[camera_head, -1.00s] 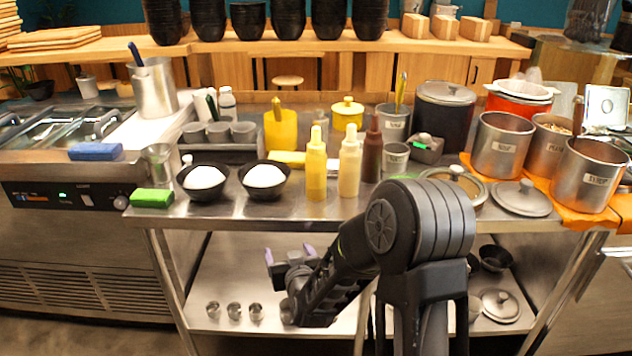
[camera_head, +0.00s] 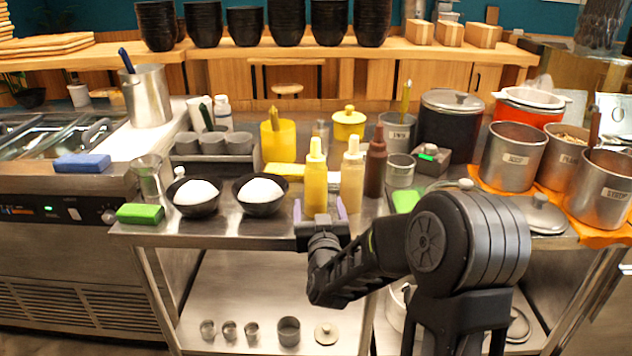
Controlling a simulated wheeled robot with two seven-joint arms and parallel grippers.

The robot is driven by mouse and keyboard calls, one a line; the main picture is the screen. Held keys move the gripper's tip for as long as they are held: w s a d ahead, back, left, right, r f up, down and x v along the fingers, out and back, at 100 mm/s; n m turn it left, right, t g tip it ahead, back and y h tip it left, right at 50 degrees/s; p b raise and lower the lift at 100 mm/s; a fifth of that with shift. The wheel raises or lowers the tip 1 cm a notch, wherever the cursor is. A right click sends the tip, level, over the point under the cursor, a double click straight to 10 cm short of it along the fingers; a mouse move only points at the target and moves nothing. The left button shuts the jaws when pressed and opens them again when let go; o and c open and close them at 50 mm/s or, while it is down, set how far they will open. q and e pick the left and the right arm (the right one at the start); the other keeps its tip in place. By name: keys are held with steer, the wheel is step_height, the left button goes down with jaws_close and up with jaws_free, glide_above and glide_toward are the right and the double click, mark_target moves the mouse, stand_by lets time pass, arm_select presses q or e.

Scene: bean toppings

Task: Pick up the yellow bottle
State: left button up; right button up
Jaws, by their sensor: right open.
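The yellow bottle (camera_head: 315,182) stands upright near the front edge of the steel counter, in the middle of the view. My right gripper (camera_head: 320,208) is at the bottle's lower part, with its two purple-tipped fingers spread apart, one to each side of the bottle in the picture. The gripper is open; I cannot tell whether the fingers touch the bottle. The bottle's base is partly hidden behind the gripper. My left gripper is not in view.
A cream bottle (camera_head: 352,178) and a brown bottle (camera_head: 376,165) stand close to the right. Two black bowls with white mounds, one of them a near bowl (camera_head: 262,207), stand to the left. A yellow container (camera_head: 278,142) is behind. Metal pots (camera_head: 513,157) crowd the right side.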

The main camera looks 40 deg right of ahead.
mark_target(316, 188)
steer(key=shift+s+a+r, duration=0.1)
steer(key=shift+s, duration=0.05)
steer(key=shift+x, duration=1.4)
steer(key=p+x, duration=0.1)
steer(key=x, duration=0.4)
steer(key=shift+r, duration=0.1)
steer(key=shift+c, duration=0.5)
steer(key=c, duration=0.9)
